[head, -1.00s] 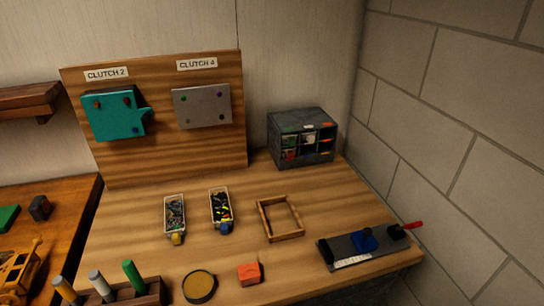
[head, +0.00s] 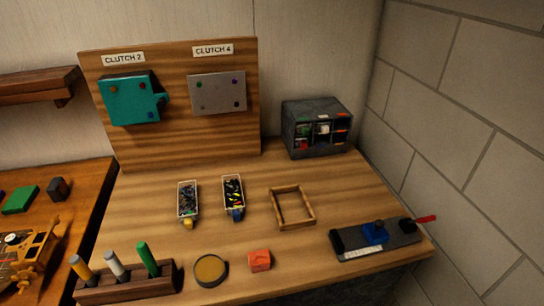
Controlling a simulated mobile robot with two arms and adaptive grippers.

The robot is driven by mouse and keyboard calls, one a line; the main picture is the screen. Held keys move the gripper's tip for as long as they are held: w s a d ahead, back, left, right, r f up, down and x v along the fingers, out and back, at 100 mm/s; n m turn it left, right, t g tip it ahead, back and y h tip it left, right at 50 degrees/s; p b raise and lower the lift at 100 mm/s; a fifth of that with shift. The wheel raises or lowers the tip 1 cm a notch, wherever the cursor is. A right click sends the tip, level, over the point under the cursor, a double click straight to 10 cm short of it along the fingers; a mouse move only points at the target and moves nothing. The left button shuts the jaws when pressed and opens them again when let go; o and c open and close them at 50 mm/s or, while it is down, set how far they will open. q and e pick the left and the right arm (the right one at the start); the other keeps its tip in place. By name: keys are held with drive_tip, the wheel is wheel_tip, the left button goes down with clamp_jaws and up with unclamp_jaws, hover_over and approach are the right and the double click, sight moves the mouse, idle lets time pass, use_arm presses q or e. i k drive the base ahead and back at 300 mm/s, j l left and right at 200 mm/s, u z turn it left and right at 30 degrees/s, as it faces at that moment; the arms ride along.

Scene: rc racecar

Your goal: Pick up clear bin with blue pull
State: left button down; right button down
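The clear bin with the blue pull (head: 233,196) stands on the wooden workbench, near its middle. It holds small dark, yellow and white parts, and its blue pull faces the front. A similar clear bin with a yellow pull (head: 188,202) stands just to its left, with a small gap between them. Neither of my grippers is in the head view, and nothing touches the bins.
A wooden frame (head: 306,220) lies right of the bins. In front are an orange block (head: 260,261), a round tin (head: 210,270) and a marker holder (head: 128,284). A grey drawer cabinet (head: 316,128) stands behind; a blue-clamped fixture (head: 375,238) is at right.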

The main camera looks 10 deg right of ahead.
sight(233, 202)
drive_tip(key=k+u, duration=0.15)
drive_tip(key=u, duration=0.25)
drive_tip(key=k+u, duration=0.2)
drive_tip(key=u, duration=0.15)
drive_tip(key=k+u, duration=0.15)
drive_tip(key=u, duration=0.25)
